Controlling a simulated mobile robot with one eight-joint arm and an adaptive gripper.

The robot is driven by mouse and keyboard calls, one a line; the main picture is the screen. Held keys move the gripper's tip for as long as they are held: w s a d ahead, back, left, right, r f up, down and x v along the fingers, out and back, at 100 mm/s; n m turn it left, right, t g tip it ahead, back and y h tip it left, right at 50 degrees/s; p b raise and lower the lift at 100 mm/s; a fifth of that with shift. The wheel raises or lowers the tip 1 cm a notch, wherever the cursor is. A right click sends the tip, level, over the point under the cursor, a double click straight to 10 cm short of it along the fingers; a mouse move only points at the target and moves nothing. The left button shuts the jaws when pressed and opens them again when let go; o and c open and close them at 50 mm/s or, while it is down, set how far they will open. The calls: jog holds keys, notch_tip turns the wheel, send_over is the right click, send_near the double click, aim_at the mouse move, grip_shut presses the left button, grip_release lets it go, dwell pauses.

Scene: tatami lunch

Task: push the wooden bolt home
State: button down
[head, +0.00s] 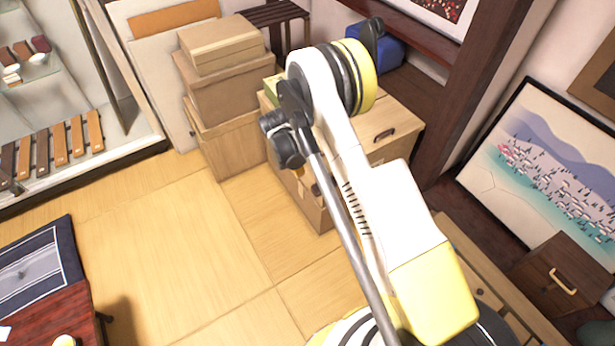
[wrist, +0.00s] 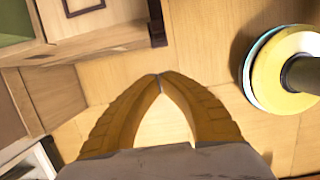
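I cannot make out the wooden bolt in either view. My gripper (wrist: 160,78) shows in the wrist view with its two yellow ridged fingers meeting at the tips, and nothing is seen held between them. It points over the pale floor, close to the light wooden cabinet (wrist: 110,40) at the upper left. In the head view my arm reaches toward the wooden cabinet (head: 403,110), which has a dark handle on top, and covers part of its front. My gripper is mostly hidden there.
Stacked cardboard boxes (head: 222,75) stand left of the cabinet. A low red-brown table (head: 50,315) is at the lower left, a framed picture (head: 545,165) at the right, and a small dark drawer unit (head: 560,270) below it. Open tatami floor (head: 170,245) lies at centre left.

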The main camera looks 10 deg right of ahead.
aim_at(325, 173)
jog(key=d+f+b, duration=0.2)
jog(key=f, duration=0.1)
jog(key=w+d+f+b, duration=0.1)
jog(key=d+f, duration=0.1)
jog(key=f, duration=0.1)
jog(key=w+d+f+b, duration=0.1)
jog(key=d+f+b, duration=0.1)
jog(key=f, duration=0.1)
jog(key=shift+f+b, duration=0.15)
jog(key=shift+b, duration=0.15)
jog(key=shift+d, duration=0.1)
jog(key=d, duration=0.1)
jog(key=w+d, duration=0.1)
jog(key=d, duration=0.3)
jog(key=shift+w+d, duration=0.1)
jog(key=shift+w, duration=0.25)
